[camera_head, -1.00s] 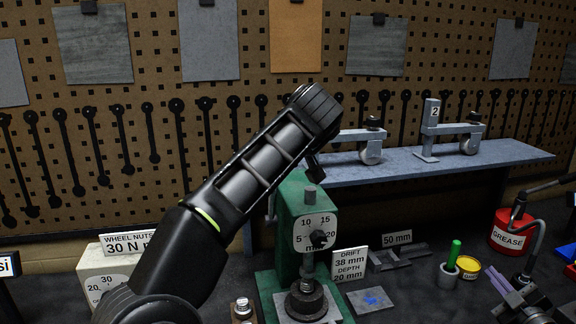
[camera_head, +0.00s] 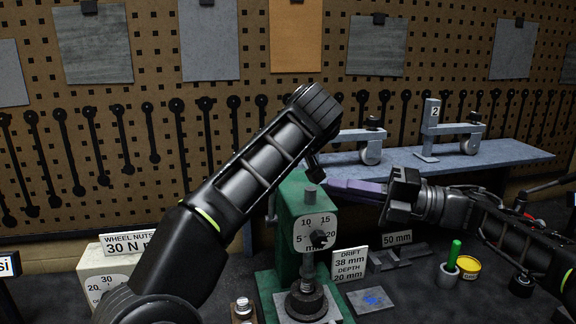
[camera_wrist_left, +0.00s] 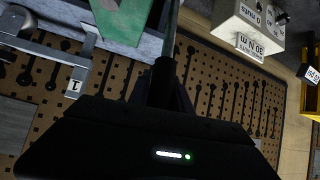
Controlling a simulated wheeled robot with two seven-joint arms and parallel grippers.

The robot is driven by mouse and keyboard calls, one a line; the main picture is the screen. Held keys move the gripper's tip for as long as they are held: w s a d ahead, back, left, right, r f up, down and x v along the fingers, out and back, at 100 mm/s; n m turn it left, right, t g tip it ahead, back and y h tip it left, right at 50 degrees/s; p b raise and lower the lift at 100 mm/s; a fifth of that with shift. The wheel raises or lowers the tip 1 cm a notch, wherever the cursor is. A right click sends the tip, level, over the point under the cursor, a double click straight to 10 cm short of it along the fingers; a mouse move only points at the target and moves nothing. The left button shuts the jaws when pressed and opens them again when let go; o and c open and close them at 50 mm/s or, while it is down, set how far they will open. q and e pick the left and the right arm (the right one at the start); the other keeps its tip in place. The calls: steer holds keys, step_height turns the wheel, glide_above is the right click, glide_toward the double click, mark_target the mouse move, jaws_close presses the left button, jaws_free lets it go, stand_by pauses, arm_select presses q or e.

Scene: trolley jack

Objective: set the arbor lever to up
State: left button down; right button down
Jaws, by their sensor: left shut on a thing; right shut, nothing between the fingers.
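The green arbor press (camera_head: 290,215) stands at the middle of the head view, with a white dial on its front. It also shows upside down at the top of the left wrist view (camera_wrist_left: 122,18). In that view my left gripper (camera_wrist_left: 163,88) is shut around the dark end of a thin lever rod (camera_wrist_left: 172,32), beside the press. In the head view my left arm hides most of the lever and that gripper. My right gripper (camera_head: 332,184), with purple fingers, is shut and empty; it points left close to the press top. I cannot tell whether it touches.
A blue-grey shelf (camera_head: 480,160) with clamp-like fixtures runs behind the press. Signs, a green-handled tool in a cup (camera_head: 452,255) and a yellow tin (camera_head: 467,267) stand to the right. A wheel-nut box (camera_head: 95,275) stands at left. The pegboard closes the back.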

steer(key=shift+a, duration=0.1)
steer(key=w+a+r, duration=0.2)
steer(key=w+a, duration=0.3)
steer(key=a, duration=0.5)
stand_by(0.5)
